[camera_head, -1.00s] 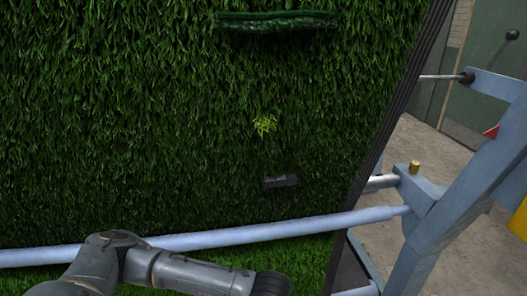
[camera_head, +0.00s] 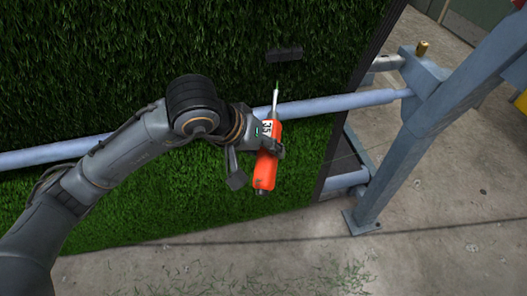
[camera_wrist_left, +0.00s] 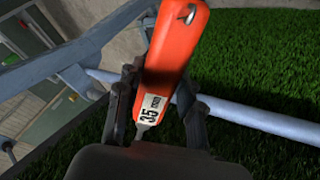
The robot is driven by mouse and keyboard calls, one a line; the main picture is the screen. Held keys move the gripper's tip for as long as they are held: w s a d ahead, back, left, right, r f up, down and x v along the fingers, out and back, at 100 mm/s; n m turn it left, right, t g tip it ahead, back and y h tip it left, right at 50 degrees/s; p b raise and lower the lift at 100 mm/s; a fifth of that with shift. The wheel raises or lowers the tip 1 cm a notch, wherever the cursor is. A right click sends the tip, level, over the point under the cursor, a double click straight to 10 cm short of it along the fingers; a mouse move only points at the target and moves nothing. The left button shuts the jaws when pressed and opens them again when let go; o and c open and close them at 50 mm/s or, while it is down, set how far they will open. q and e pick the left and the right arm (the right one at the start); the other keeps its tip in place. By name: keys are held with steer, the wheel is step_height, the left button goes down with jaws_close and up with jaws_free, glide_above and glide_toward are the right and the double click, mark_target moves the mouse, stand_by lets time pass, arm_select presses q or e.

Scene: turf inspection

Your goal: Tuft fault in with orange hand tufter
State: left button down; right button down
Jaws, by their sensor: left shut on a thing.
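My left gripper (camera_head: 254,150) is shut on the orange hand tufter (camera_head: 264,172), around its handle. The tufter is tilted nearly upright, with its thin metal shaft pointing up and a small green bit at the tip. It is in front of the hanging turf (camera_head: 100,70), near the pale blue bar. In the left wrist view the tufter (camera_wrist_left: 178,45) lies between the fingers (camera_wrist_left: 155,110), with a white label marked 35. The fault, a light green tuft in the earlier head view, is outside the current head view. My right gripper is not in view.
A pale blue horizontal bar (camera_head: 320,106) crosses in front of the turf. A small dark block (camera_head: 285,54) sits on the turf above the tufter's tip. A blue-grey steel frame (camera_head: 425,120) stands at the right. Concrete floor (camera_head: 420,240) with grass clippings lies below.

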arm_select(q)
steer(key=shift+w+a+r+p, duration=0.2)
steer(key=shift+w+r+p, duration=0.25)
steer(key=shift+w, duration=0.15)
steer(key=w, duration=0.1)
steer(key=w+p, duration=0.1)
steer(key=w+a+r+p, duration=0.1)
steer(key=shift+w+a, duration=0.1)
steer(key=shift+w, duration=0.15)
steer(key=shift+w+a+r+p, duration=0.1)
steer(key=shift+w+a+p, duration=0.15)
steer(key=shift+w, duration=0.3)
steer(key=shift+w+a+r+p, duration=0.1)
steer(key=shift+w+p, duration=0.15)
steer(key=shift+w, duration=0.25)
steer(key=shift+f, duration=0.1)
steer(key=shift+a+b, duration=0.1)
steer(key=shift+b, duration=0.45)
steer(key=shift+w, duration=0.2)
